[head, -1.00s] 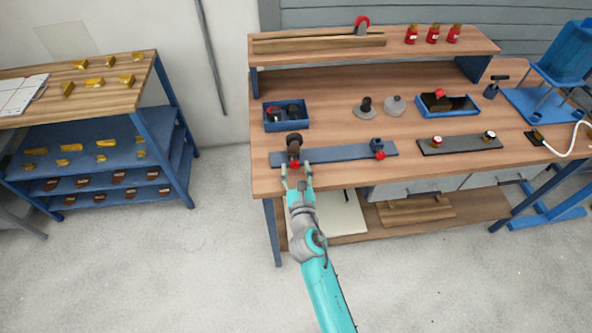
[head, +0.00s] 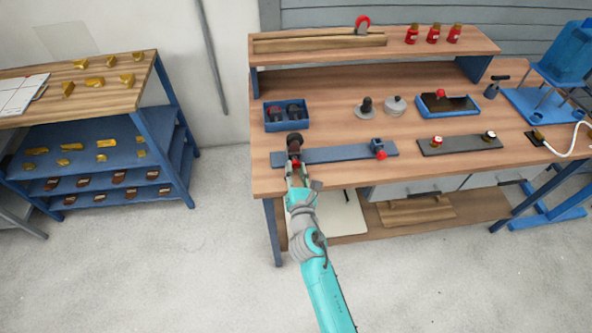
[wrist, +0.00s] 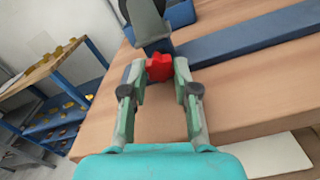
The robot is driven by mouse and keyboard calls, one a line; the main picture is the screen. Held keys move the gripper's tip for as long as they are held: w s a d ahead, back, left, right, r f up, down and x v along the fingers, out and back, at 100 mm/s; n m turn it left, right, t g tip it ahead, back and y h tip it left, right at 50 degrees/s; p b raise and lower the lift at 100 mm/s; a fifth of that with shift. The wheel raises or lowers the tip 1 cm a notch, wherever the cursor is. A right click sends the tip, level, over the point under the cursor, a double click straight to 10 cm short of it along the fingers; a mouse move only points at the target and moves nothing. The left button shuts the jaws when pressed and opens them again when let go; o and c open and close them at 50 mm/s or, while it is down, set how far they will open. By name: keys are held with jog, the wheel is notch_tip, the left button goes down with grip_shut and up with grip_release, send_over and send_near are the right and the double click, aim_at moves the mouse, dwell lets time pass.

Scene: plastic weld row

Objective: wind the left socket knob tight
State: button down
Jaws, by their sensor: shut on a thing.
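The red left socket knob (head: 295,164) sits at the front of the left socket on the blue bar (head: 335,155). My gripper (head: 297,169) reaches in from the front edge of the bench and is shut on the knob. In the wrist view the lobed red knob (wrist: 160,68) shows between the two fingertips of my gripper (wrist: 161,72), with the blue bar (wrist: 255,36) behind. A dark part (head: 294,141) stands upright in the left socket; its lower part also shows in the wrist view (wrist: 147,18). The right socket (head: 377,143) has its own red knob (head: 381,155).
A blue bin (head: 287,126) with dark parts stands behind the left socket. A dark plate (head: 459,146) with two knobs lies to the right. A blue shelf rack (head: 98,165) stands at left across open floor. The bench front edge runs beneath my gripper.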

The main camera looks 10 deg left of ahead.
jog(key=c, duration=0.9)
grip_release()
jog(key=shift+o, duration=0.2)
jog(key=shift+s, duration=0.1)
jog(key=v, duration=1.2)
